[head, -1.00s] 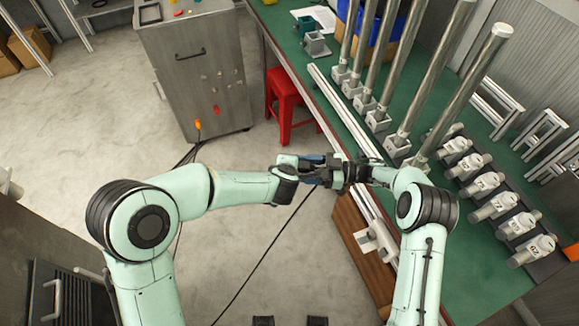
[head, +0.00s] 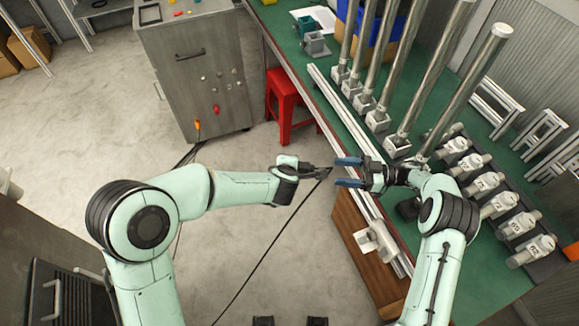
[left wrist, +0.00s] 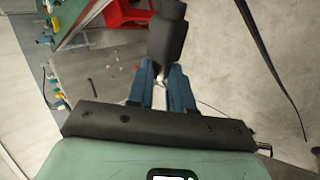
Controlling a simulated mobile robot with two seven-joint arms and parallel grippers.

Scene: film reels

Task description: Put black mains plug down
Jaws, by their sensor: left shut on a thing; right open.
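The black mains plug (left wrist: 167,38) is between the blue fingertips of my left gripper (left wrist: 162,74) in the left wrist view. My left gripper (head: 318,172) is shut on it, above the floor beside the green bench. In the head view the plug is small and dark at the fingertips, hard to tell from the gripper. Its black cable (head: 268,239) runs from there down toward the bottom of the picture. My right gripper (head: 346,172) is open and empty, its blue fingers facing the left gripper across a small gap.
The green bench (head: 490,284) carries tall metal posts (head: 459,92), a row of numbered grey units (head: 499,205) and an aluminium rail (head: 340,118) along its near edge. A red stool (head: 285,100) and a grey cabinet (head: 197,75) stand behind. The floor (head: 120,125) at left is clear.

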